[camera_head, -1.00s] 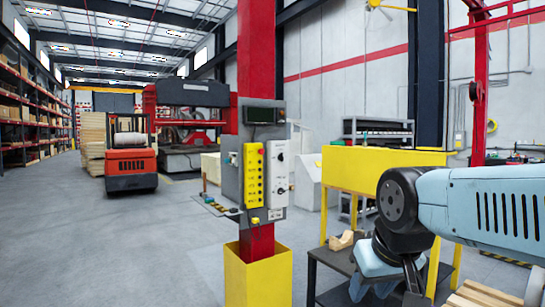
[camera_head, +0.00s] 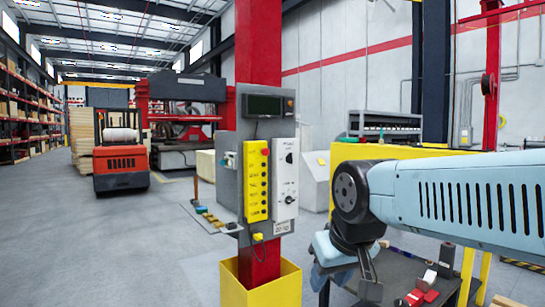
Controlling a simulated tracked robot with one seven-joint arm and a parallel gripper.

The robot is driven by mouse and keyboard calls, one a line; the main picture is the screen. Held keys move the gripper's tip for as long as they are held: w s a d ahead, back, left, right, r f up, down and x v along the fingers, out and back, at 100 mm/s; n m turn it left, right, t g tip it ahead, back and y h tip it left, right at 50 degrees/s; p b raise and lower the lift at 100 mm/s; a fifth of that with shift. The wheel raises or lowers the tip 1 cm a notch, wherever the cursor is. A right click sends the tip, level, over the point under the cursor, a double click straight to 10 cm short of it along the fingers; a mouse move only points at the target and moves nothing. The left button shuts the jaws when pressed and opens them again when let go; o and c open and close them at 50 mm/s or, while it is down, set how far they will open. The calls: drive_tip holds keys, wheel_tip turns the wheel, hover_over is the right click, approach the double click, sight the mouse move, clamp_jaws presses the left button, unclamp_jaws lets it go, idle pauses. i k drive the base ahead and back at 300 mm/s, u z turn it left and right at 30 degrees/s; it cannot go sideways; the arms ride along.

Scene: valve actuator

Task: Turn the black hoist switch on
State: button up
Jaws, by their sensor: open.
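A grey control panel (camera_head: 226,150) is mounted on a red post. On its right side is a white switch box (camera_head: 283,215) with two black rotary knobs, an upper one (camera_head: 289,157) and a lower one (camera_head: 290,199). I cannot read their labels or settings, nor tell which is the hoist switch. A yellow push-button box (camera_head: 256,181) with a red top button is beside it on the left. My gripper (camera_head: 352,283) hangs from my light-blue arm, below and to the right of the panel, apart from it. It is open and points down; its fingers are partly unclear.
The red post (camera_head: 259,45) stands in a yellow base guard (camera_head: 232,290). A dark table (camera_head: 400,268) with small items, including red-and-white ones, is under my arm. A red forklift (camera_head: 121,165) is at the left.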

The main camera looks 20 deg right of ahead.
sight(290, 158)
drive_tip(key=u, duration=0.05)
drive_tip(key=i, duration=1.45)
drive_tip(key=z, duration=0.1)
